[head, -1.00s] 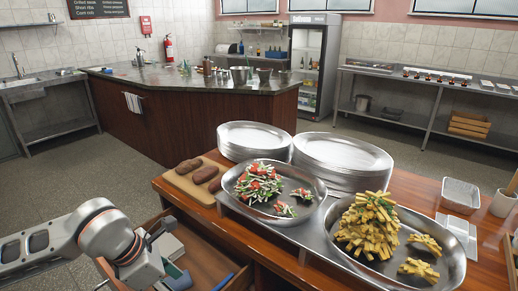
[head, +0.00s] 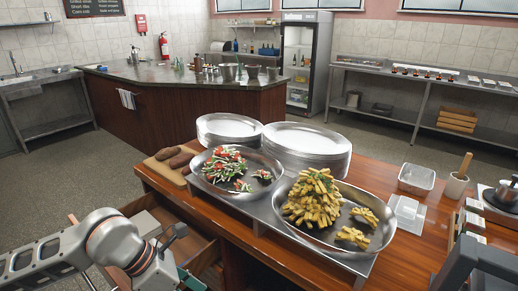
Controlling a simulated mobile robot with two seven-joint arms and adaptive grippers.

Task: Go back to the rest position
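My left arm comes in from the lower left, and its gripper (head: 178,262) hangs over the open drawer (head: 203,252) at the front of the wooden counter. Its fingers are mostly cut off or hidden, so I cannot tell whether it is open. Part of my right arm (head: 478,268) shows at the lower right edge; its gripper is out of view. A tray of fries (head: 313,197) and a tray of salad (head: 226,165) stand on the counter, apart from both arms.
Stacked metal plates (head: 306,142) stand behind the trays. Brown loaf-like pieces lie on a wooden board (head: 155,168) at the left. Clear containers (head: 416,178), a mortar (head: 455,186) and a pot (head: 502,195) are at the right. Open floor (head: 70,185) lies left of the counter.

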